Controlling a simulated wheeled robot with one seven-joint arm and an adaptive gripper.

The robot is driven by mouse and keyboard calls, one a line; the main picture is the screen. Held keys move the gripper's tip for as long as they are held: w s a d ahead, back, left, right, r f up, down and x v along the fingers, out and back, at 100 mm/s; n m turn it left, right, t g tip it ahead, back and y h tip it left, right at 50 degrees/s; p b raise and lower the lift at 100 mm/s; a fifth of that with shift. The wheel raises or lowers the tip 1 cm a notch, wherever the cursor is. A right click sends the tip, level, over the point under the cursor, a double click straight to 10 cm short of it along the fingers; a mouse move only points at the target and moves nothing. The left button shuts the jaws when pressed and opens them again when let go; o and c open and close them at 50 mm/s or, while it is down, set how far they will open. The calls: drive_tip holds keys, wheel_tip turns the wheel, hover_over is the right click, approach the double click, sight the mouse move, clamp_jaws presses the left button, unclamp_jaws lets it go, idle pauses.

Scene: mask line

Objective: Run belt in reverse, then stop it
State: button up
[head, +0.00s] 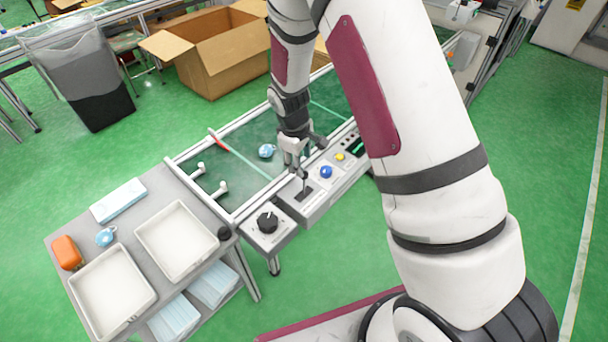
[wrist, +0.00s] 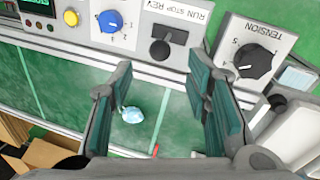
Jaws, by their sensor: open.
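The belt lever (wrist: 160,49) is a dark handle in a slot under the label RUN STOP REV in the wrist view. I cannot tell for sure which position it is set to. In the head view it stands on the grey control panel (head: 319,204). My gripper (head: 303,172) is over the panel, close to the lever. In the wrist view my gripper (wrist: 153,84) has its two fingers wide apart with nothing between them, and the lever lies just past the tips. The green belt (head: 240,150) carries a light-blue mask (head: 266,151), which also shows in the wrist view (wrist: 131,115).
The black TENSION knob (head: 267,222), a blue knob (head: 326,172) and a yellow button (head: 340,156) flank the lever. A side table (head: 150,228) with white trays stands at the left. A cardboard box (head: 215,60) and a grey bin (head: 80,75) stand behind.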

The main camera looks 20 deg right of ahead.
sight(304, 184)
drive_tip(key=f, duration=0.5)
drive_tip(key=w+d+f, duration=0.1)
drive_tip(key=f, duration=0.2)
drive_tip(key=shift+d+f, duration=0.1)
drive_tip(key=shift+f, duration=0.05)
clamp_jaws()
